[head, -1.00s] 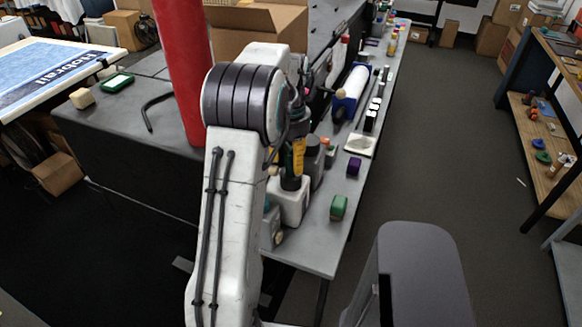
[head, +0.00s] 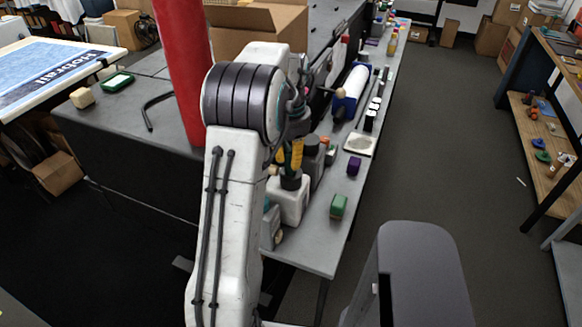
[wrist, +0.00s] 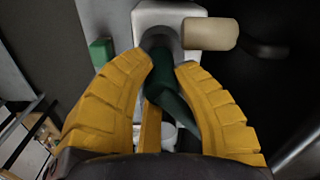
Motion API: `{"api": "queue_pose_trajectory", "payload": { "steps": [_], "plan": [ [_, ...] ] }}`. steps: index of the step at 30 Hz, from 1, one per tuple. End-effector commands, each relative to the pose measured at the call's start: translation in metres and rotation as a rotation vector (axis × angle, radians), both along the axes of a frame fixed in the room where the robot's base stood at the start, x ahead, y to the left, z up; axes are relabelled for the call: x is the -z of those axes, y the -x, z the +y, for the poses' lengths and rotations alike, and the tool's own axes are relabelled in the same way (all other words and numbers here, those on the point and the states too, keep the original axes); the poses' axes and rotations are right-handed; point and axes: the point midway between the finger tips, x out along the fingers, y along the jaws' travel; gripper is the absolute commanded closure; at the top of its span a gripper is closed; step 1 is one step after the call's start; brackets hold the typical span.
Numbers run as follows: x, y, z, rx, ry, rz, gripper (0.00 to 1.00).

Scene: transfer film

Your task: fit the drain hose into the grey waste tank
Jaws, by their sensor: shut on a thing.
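The grey waste tank (head: 290,205) stands on the bench's near end, pale and box-shaped. In the wrist view the tank (wrist: 150,17) has a dark round collar on it. My gripper (head: 291,158) is above the tank, pointing down. In the wrist view its two yellow fingers (wrist: 164,68) are closed around the dark green drain hose (wrist: 166,77). The hose's far end is at the tank's dark collar. I cannot tell how deep it sits, as the fingers and hose hide the joint.
A green block (head: 338,206) and a purple block (head: 354,166) stand right of the tank. A beige cylinder (wrist: 210,33) is beside the tank in the wrist view. A red column (head: 182,70) rises left of my arm. The floor to the right is open.

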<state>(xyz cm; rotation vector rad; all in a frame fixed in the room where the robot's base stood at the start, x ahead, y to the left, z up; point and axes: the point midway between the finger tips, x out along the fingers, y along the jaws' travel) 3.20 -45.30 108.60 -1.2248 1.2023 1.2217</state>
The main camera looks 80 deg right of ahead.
Motion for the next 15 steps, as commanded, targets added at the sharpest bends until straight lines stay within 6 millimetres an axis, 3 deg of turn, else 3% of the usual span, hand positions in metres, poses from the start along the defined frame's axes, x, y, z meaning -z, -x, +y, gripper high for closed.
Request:
{"api": "queue_pose_trajectory", "payload": {
  "steps": [15],
  "plan": [
    [-0.0013,0.0,0.0006,0.0,-0.005,0.0,1.0]
  ]
}}
